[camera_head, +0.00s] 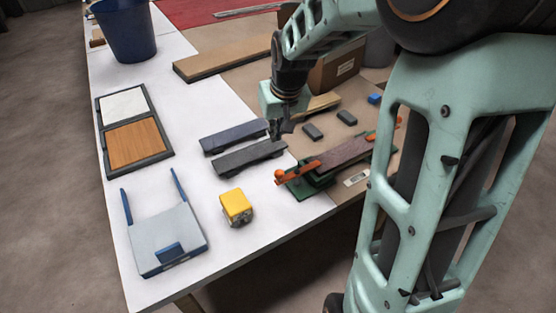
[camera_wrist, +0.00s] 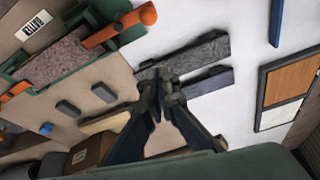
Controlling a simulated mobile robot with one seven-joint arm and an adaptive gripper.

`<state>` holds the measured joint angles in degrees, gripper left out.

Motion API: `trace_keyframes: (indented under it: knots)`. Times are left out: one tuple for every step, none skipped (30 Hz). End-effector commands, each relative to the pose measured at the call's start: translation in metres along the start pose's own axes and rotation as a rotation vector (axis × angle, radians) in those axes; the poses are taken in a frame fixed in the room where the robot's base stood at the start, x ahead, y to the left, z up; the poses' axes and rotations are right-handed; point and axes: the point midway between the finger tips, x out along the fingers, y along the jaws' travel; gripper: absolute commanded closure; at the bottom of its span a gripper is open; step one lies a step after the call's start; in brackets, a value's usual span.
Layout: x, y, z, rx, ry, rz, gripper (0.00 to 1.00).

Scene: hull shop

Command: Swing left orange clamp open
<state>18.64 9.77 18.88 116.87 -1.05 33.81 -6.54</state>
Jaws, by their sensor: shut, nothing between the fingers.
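The left orange clamp (camera_head: 297,173) is a bar with a round knob, lying across the near end of a purplish-brown board (camera_head: 343,153) on a green fixture (camera_head: 308,187). In the wrist view the same clamp (camera_wrist: 120,27) shows at the upper left, crossing the board (camera_wrist: 58,60). A second orange clamp (camera_wrist: 14,92) is at the board's other end. My gripper (camera_head: 277,133) is shut and empty, above the dark grey blocks and to the upper left of the left clamp, apart from it. Its fingertips (camera_wrist: 158,78) show in the wrist view.
Two long dark blocks (camera_head: 250,157) lie close left of the fixture. Small dark blocks (camera_head: 312,131) and a cardboard box (camera_head: 338,68) stand behind. A yellow block (camera_head: 236,207), a blue-grey tray (camera_head: 165,240) and a framed panel (camera_head: 135,146) lie on the white table part.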

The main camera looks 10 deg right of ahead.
Motion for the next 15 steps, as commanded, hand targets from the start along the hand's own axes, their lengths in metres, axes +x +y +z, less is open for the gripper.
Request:
trace_keyframes:
  knots:
    - [0.001,0.0,0.0,0.0,0.0,0.0,1.0]
    - [0.002,0.0,0.0,0.0,-0.001,0.0,1.0]
    - [0.004,0.0,0.0,0.0,-0.001,0.0,1.0]
    - [0.006,0.0,0.001,-0.001,-0.002,0.0,1.0]
    - [0.009,0.0,0.001,-0.001,-0.003,0.0,1.0]
    - [0.014,0.0,0.001,-0.001,-0.004,0.0,1.0]
    - [0.018,0.0,0.001,0.0,-0.003,-0.001,1.0]
    - [0.023,0.0,0.001,0.0,-0.004,-0.001,1.0]
    - [0.03,0.0,0.002,0.0,-0.005,-0.002,1.0]
    - [0.036,0.0,0.001,-0.002,-0.004,-0.001,1.0]
    - [0.042,-0.001,0.002,-0.001,-0.005,-0.002,1.0]
    - [0.051,-0.001,0.002,-0.001,-0.005,-0.002,1.0]
    - [0.057,-0.001,0.002,-0.002,-0.005,-0.002,1.0]
    - [0.063,-0.001,0.002,-0.002,-0.005,-0.002,1.0]
    - [0.071,-0.001,0.002,-0.001,-0.005,-0.002,1.0]
